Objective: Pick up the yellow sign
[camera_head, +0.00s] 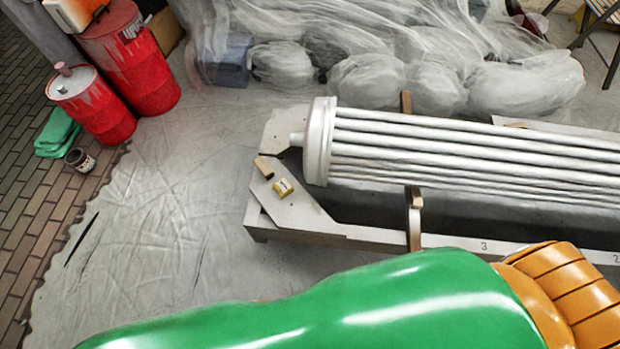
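No thing in the head view is clearly a yellow sign. Neither of my grippers is in view.
A fluted white column (460,155) lies across the frame. A large glossy green and orange form (380,305) fills the bottom. Red drums (130,62), a green cloth (56,133) and a can (80,160) stand left. Plastic-wrapped bundles (440,85) lie behind. Sheeted floor (165,215) is clear left of the frame.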

